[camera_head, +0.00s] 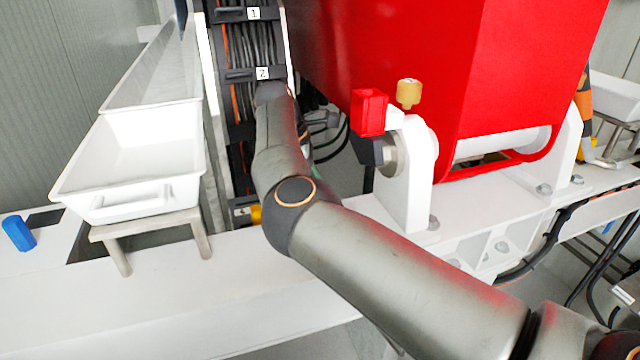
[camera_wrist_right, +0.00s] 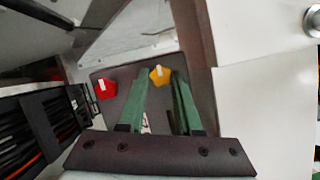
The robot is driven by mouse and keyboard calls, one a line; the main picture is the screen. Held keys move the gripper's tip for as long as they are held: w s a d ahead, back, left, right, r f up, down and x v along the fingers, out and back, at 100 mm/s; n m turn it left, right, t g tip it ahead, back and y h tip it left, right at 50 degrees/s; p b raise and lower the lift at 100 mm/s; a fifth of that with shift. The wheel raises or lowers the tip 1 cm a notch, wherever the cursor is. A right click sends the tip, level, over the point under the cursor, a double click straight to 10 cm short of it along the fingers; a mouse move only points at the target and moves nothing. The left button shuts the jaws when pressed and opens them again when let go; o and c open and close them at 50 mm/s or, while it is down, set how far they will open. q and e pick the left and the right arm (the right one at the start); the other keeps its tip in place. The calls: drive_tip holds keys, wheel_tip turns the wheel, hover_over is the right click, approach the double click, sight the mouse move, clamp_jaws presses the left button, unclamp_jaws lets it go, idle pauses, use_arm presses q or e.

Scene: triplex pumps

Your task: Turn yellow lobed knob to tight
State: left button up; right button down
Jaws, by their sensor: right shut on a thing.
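The yellow lobed knob (camera_wrist_right: 161,74) sits on a dark panel (camera_wrist_right: 120,82) in the right wrist view, with a pale pointer mark on its face. My right gripper (camera_wrist_right: 161,80) has its green fingers on either side of this knob and is shut on it. A red lobed knob (camera_wrist_right: 106,89) with a pale mark is on the same panel, to the left and apart from the fingers. A small white label (camera_wrist_right: 146,122) shows partly between the fingers; I cannot read it. In the head view my right arm hides the knob and fingers. My left gripper is in neither view.
Cable trunking (camera_head: 251,45) with numbered straps runs beside my arm. A large red machine housing (camera_head: 425,60) with a red block (camera_head: 369,112) and brass-coloured knob (camera_head: 408,93) stands to its right. A white tray (camera_head: 130,160) on a metal stand and a blue object (camera_head: 18,233) are left.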

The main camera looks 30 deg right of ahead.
idle(0.4)
drive_tip(key=c, duration=0.6)
unclamp_jaws()
drive_tip(key=shift+w+a+r, duration=0.15)
drive_tip(key=shift+r, duration=0.4)
drive_tip(key=p+v, duration=1)
drive_tip(key=shift+r, duration=0.4)
drive_tip(key=shift+a, duration=0.15)
